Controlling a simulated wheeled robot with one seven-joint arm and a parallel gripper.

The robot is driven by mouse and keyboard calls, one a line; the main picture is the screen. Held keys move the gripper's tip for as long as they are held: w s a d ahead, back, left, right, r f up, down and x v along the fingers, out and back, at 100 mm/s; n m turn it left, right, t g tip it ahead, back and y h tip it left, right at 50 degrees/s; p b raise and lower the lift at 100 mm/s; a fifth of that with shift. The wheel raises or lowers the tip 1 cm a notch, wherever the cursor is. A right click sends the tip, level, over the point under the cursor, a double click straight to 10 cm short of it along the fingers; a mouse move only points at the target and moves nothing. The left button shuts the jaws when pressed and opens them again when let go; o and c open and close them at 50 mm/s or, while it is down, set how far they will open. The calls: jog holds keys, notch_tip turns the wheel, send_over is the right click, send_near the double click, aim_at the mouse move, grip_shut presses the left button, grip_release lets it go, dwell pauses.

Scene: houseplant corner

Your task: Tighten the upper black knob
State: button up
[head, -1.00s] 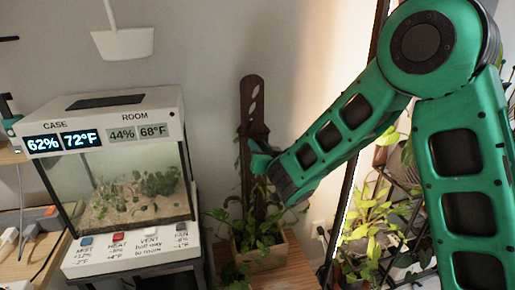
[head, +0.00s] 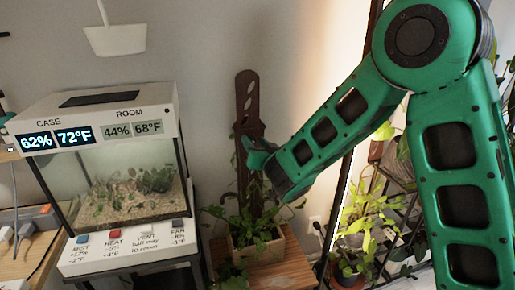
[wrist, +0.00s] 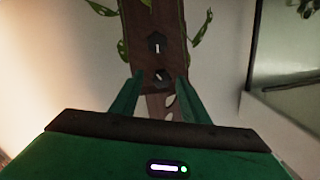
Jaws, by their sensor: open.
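A dark brown upright board (head: 245,103) with slots at its top stands in a wooden planter (head: 262,250). In the wrist view, which appears upside down against the head view, two black knobs with white marks sit on the board (wrist: 176,18). The knob closer to the slots, the upper one (wrist: 160,76), has a tilted mark; the lower knob (wrist: 156,43) has an upright one. My gripper (wrist: 159,78) is open, its green fingers on either side of the upper knob's place in the picture. Contact cannot be told. In the head view my gripper (head: 252,150) is at the board, hiding the knobs.
A glass terrarium (head: 125,180) with humidity and temperature displays stands to the left on a labelled switch panel. Leafy plants (head: 250,222) climb around the board's foot. A plant rack (head: 385,215) stands to the right, behind my arm. Wall space left of the board is clear.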

jog(key=v, duration=1)
jog(key=shift+s+d, duration=0.1)
jog(key=shift+d, duration=0.1)
